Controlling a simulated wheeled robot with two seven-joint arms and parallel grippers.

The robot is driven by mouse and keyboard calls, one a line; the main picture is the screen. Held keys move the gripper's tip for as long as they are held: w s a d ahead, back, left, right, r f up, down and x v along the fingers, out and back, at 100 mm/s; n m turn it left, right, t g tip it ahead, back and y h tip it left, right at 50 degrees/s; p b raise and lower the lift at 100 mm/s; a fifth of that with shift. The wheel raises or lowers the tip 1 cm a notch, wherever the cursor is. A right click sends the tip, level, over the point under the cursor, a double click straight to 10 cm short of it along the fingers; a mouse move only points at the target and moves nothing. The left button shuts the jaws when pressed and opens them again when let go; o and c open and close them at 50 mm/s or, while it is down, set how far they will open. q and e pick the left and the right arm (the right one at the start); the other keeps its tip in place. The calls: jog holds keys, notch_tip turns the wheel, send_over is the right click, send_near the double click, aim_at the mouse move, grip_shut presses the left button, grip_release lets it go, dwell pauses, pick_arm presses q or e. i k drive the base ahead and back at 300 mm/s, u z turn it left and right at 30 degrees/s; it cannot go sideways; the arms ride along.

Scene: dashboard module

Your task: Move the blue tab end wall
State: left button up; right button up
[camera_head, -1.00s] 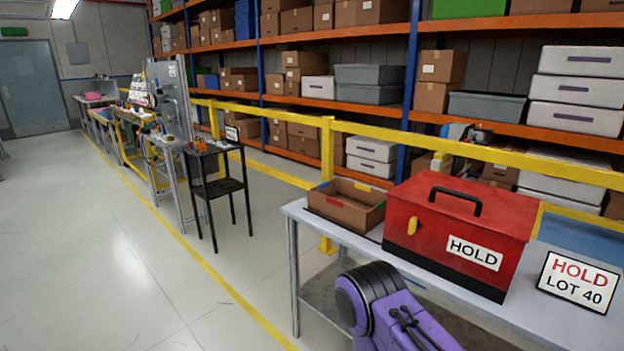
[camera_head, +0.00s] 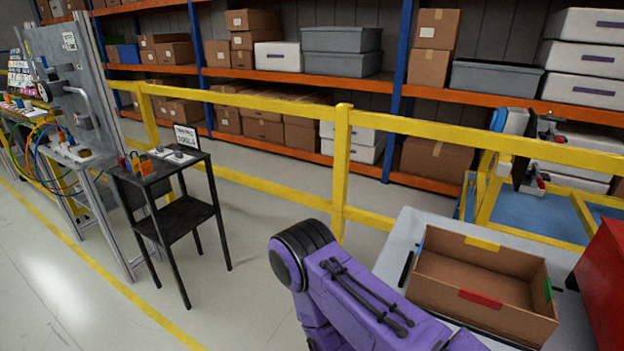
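An open, empty brown cardboard box (camera_head: 520,325) sits on the grey table (camera_head: 408,232) at the lower right. Its left end wall carries a blue tab (camera_head: 421,238), seen nearly edge-on. A yellow tab (camera_head: 482,243) is on the far wall, a red tab (camera_head: 480,300) on the near wall and a green tab (camera_head: 548,290) on the right end wall. A purple link of my own arm rises from the bottom middle, left of the box in the picture. Neither gripper is in view.
A red case (camera_head: 604,280) stands at the right edge, close to the box. A yellow railing (camera_head: 342,165) runs behind the table. A black tool stand (camera_head: 180,215) is at the left. Open floor (camera_head: 240,290) lies between stand and table.

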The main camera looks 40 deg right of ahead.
aim_at(417, 259)
jog(key=i, duration=2.15)
jog(key=z, duration=2.15)
jog(key=i, duration=1.1)
jog(key=z, duration=2.6)
